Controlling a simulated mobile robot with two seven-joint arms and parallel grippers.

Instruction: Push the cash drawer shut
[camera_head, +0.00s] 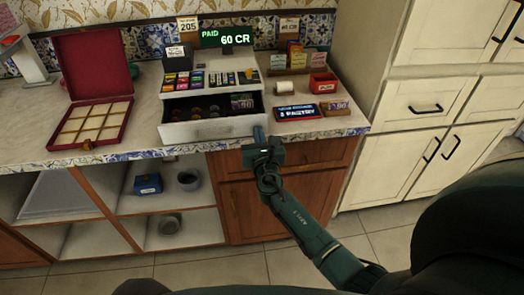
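The cash register (222,72) stands on the counter with its green display reading "PAID 60 CR". Its cash drawer (205,130) is open toward me, with coins and a stack of notes in its compartments. My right gripper (259,132) reaches in from the lower right. Its narrow fingertips look closed together and empty, near the right end of the drawer's white front. I cannot tell whether they touch it. My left gripper is not in view.
An open red box (95,88) with a divided tray stands left of the register. A dark blue sign (297,112), a paper roll and a red box sit to the right. Shelves and wooden cabinet doors (255,205) are below the counter edge.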

